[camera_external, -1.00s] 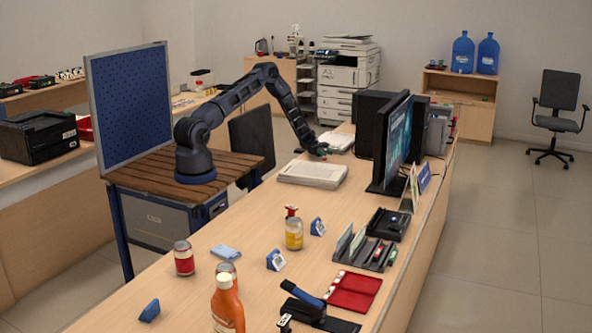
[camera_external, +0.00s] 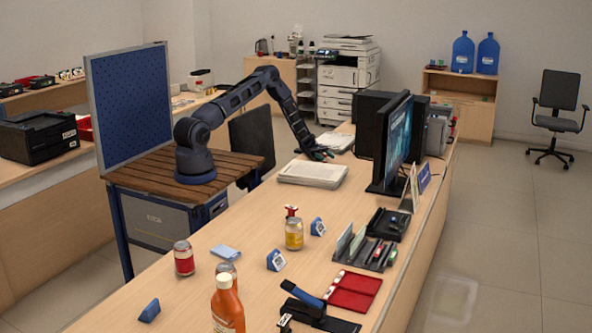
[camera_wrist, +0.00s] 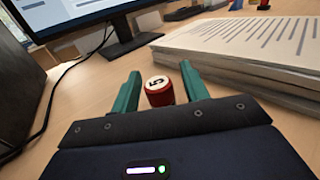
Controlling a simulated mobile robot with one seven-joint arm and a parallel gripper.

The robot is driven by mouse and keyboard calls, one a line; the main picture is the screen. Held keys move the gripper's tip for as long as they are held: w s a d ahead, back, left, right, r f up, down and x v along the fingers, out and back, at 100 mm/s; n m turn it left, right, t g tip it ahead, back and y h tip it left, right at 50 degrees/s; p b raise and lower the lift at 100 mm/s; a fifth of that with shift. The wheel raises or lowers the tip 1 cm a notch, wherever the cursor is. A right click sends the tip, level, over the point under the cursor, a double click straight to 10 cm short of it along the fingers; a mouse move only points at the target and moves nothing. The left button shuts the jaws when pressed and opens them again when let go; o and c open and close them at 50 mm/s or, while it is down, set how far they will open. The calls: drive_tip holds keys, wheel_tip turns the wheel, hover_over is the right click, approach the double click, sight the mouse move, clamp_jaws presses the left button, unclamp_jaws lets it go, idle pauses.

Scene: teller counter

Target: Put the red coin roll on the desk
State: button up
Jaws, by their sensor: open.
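The red coin roll (camera_wrist: 160,94), with a white end marked 5, shows in the wrist view on the desk (camera_wrist: 215,88). It lies between the two green fingers of my gripper (camera_wrist: 159,74), which are apart, with a gap visible on each side. In the external view my gripper (camera_external: 320,153) is low over the desk (camera_external: 250,208), just behind the paper stack. The roll cannot be made out there.
A thick paper stack (camera_wrist: 245,48) lies right of my gripper in the wrist view. A monitor (camera_wrist: 125,40) and a cable are at the left. In the external view, jars, a sauce bottle (camera_external: 227,306) and stationery occupy the near desk.

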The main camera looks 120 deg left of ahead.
drive_tip(key=shift+s+a, duration=0.25)
drive_tip(key=shift+s, duration=0.05)
drive_tip(key=v, duration=0.2)
drive_tip(key=shift+s+a+r, duration=0.15)
drive_tip(key=shift+s+a, duration=0.05)
wheel_tip(320, 180, up, 7)
drive_tip(key=shift+d, duration=0.15)
drive_tip(key=shift+w, duration=0.1)
